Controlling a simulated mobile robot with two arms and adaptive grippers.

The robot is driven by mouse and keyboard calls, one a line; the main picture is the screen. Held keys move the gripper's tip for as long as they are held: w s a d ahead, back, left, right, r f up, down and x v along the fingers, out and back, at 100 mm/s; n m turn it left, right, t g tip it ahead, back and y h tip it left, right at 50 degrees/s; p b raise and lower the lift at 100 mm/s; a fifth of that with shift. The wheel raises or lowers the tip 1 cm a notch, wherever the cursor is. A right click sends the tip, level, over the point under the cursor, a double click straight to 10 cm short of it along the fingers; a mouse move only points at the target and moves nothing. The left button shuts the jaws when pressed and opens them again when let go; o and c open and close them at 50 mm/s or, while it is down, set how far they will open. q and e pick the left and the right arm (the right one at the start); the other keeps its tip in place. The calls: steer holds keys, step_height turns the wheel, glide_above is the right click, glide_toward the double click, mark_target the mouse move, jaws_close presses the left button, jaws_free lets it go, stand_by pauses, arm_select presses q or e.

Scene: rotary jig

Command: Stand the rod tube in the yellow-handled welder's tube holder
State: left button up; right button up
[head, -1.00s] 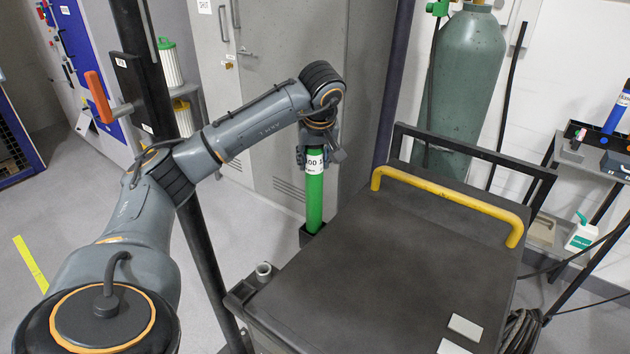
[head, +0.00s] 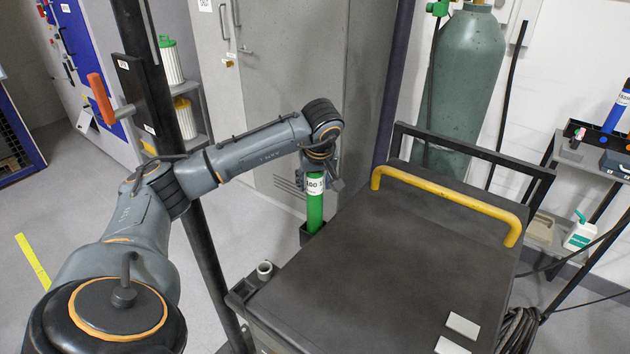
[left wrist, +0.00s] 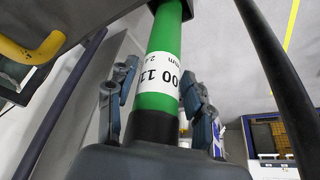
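The rod tube (head: 315,210) is green with a white label and stands upright. Its lower end is inside the black tube holder (head: 304,236) on the left side of the yellow-handled welder (head: 400,250). The holder's dark rim (left wrist: 184,8) shows at the top there. The tube's bottom is hidden inside the holder. My right gripper is not in view.
The welder's yellow handle (head: 450,205) rises right of the tube. A small grey cup (head: 265,269) sits on the welder's left edge. A green gas cylinder (head: 460,90) stands behind, grey cabinets (head: 290,70) behind the arm. A dark post (head: 190,200) stands left of the welder.

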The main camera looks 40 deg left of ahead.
arm_select(q)
steer(key=shift+r, duration=0.1)
steer(key=b+v, duration=0.1)
steer(key=v, duration=1.1)
stand_by(0.4)
